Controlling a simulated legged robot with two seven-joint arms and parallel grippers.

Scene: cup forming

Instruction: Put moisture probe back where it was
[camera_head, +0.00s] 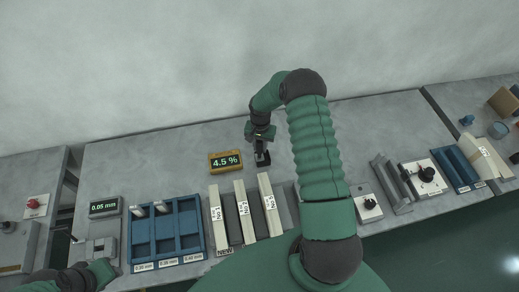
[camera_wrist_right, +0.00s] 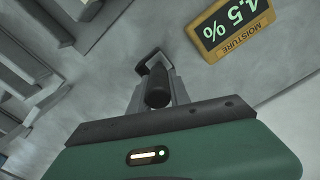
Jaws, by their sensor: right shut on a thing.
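My right gripper (camera_head: 261,152) reaches down at the back middle of the bench, just right of the yellow moisture display (camera_head: 225,161), which reads 4.5 %. In the right wrist view, the gripper (camera_wrist_right: 156,84) is shut on a dark cylindrical thing, seemingly the moisture probe (camera_wrist_right: 157,92), between its grey fingers. A dark piece shows just beyond it; whether it is part of the probe or a holder I cannot tell. The display also shows in the wrist view (camera_wrist_right: 234,25). My left gripper (camera_head: 98,272) is at the lower left, its fingers unclear.
A 0.05 mm display (camera_head: 104,207) is at left. The bench's back left is clear.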

